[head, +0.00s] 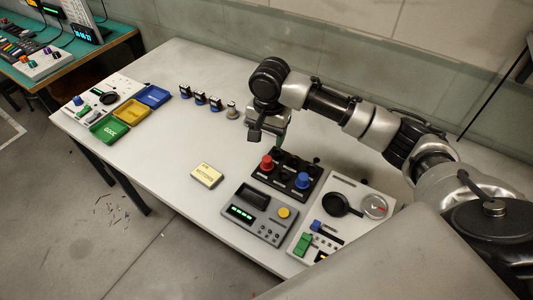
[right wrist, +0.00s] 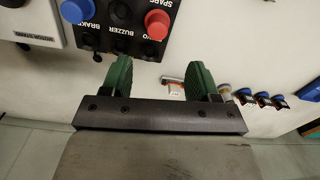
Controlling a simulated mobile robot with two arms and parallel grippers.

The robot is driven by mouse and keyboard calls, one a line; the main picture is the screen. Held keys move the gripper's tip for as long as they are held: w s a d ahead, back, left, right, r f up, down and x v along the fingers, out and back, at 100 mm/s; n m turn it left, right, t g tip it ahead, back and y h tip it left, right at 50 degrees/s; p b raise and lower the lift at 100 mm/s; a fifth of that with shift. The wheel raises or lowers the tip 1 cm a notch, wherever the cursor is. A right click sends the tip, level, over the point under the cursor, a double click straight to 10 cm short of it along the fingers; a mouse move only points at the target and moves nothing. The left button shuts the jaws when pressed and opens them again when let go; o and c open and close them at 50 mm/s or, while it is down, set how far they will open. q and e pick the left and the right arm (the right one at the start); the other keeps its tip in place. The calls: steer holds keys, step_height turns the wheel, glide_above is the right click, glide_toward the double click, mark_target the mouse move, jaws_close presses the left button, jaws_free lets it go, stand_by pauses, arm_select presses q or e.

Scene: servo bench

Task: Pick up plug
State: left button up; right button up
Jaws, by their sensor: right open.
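My right gripper (head: 279,140) is over the table behind the black socket panel (head: 290,172); in the right wrist view its two green fingers (right wrist: 160,70) are apart with nothing gripped. A red plug-like piece (head: 267,163) and a blue one (head: 302,180) stand on the panel. The red one (right wrist: 157,24) and the blue one (right wrist: 77,10) also show in the right wrist view, beyond the fingers. A small white and orange piece (right wrist: 173,83) lies between the fingers, partly hidden by the gripper; I cannot tell what it is. My left gripper is not in view.
A grey device with a green display (head: 250,215) and a white control panel (head: 335,215) stand in front. Several small dark blue pieces and a grey one (head: 232,110) stand in a row. Coloured trays (head: 131,112) are at left.

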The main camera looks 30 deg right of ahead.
mark_target(267, 159)
steer(key=f, duration=0.2)
steer(key=s+f, duration=0.1)
steer(key=shift+a+f, duration=0.2)
steer(key=shift+a, duration=0.05)
steer(key=shift+w+f, duration=0.1)
steer(key=shift+f, duration=0.55)
step_height(267, 159, down, 4)
steer(key=shift+r+p, duration=0.15)
steer(key=shift+p, duration=0.45)
steer(key=shift+f, duration=0.5)
steer(key=shift+c, duration=1.1)
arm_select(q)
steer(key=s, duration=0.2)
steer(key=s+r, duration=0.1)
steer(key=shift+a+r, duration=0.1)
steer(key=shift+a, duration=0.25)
arm_select(e)
steer(key=c, duration=0.7)
